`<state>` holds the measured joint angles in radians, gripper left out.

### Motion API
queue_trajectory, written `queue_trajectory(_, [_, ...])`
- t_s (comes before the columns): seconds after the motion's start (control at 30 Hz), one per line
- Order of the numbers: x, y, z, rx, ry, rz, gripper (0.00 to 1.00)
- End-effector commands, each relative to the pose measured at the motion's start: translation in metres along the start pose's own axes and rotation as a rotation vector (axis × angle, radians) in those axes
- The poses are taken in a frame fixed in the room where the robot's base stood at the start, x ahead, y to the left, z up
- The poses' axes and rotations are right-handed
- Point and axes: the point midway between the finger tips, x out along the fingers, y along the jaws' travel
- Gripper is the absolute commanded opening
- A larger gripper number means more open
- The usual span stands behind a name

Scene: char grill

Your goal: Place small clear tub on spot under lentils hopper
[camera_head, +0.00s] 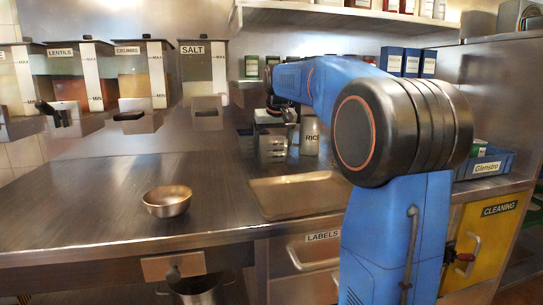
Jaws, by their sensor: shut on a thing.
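The lentils hopper (66,88), labelled LENTILS, hangs at the left in the row of hoppers, with a dark outlet part low on its front. The counter spot under it shows as bare metal. My blue arm reaches to the back of the counter, right of the hoppers. My gripper (277,108) is small and partly hidden at the arm's end. It is shut on a small pale, see-through thing (266,117), which looks like the small clear tub. Its outline is hard to make out against the metal things behind it.
A metal bowl (167,201) stands on the front counter, and a shallow tray (299,194) lies to its right. A metal box-like thing (272,147) and a RICE container (310,136) stand near my gripper. CRUMBS (131,88) and SALT (200,72) hoppers hang between. Left counter is mostly clear.

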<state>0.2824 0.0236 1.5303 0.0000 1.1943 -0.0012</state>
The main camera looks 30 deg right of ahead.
Motion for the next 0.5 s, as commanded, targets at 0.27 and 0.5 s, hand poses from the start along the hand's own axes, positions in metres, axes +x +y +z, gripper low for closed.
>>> queue_trajectory(0.27, [0.021,0.0,0.009,0.0,0.0,0.0,0.54])
queue_trajectory(0.5, [0.023,0.0,0.009,0.0,0.0,0.0,0.54])
